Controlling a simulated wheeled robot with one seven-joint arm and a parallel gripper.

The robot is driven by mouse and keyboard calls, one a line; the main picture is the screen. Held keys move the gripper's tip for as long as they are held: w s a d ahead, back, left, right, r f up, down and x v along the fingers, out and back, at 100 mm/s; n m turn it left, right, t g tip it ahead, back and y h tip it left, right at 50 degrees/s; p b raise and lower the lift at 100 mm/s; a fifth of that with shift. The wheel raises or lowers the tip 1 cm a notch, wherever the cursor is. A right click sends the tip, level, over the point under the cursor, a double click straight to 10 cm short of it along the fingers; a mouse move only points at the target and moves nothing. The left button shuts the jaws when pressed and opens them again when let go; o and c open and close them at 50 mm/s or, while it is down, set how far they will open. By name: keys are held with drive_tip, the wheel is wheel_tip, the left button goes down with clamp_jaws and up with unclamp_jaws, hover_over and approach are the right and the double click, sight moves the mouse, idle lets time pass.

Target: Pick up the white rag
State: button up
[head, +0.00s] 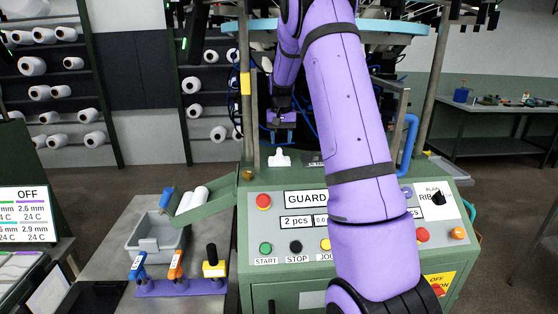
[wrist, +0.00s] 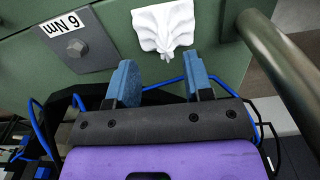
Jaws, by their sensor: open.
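The white rag (wrist: 164,27) is a small crumpled cloth on the green machine surface, just ahead of my fingertips in the wrist view. It also shows in the head view (head: 279,158) as a small white peak on top of the green machine. My gripper (wrist: 160,84) has two blue fingers, spread apart with nothing between them. The rag lies beyond the fingertips, roughly in line with the gap, and appears apart from them. In the head view my gripper (head: 281,135) is above and behind the rag, partly hidden by my purple arm.
A "6 Nm" plate with a bolt (wrist: 76,47) lies left of the rag. A metal post (wrist: 285,65) stands to the right. The control panel (head: 308,250) faces front. A grey bin (head: 157,247) and a tool holder (head: 180,288) stand at left.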

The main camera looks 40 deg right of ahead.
sight(279, 149)
drive_tip(key=f, duration=0.4)
drive_tip(key=shift+w+a+f, duration=0.15)
drive_tip(key=shift+w+f, duration=0.1)
drive_tip(key=shift+f, duration=0.1)
clamp_jaws()
drive_tip(key=shift+r, duration=0.1)
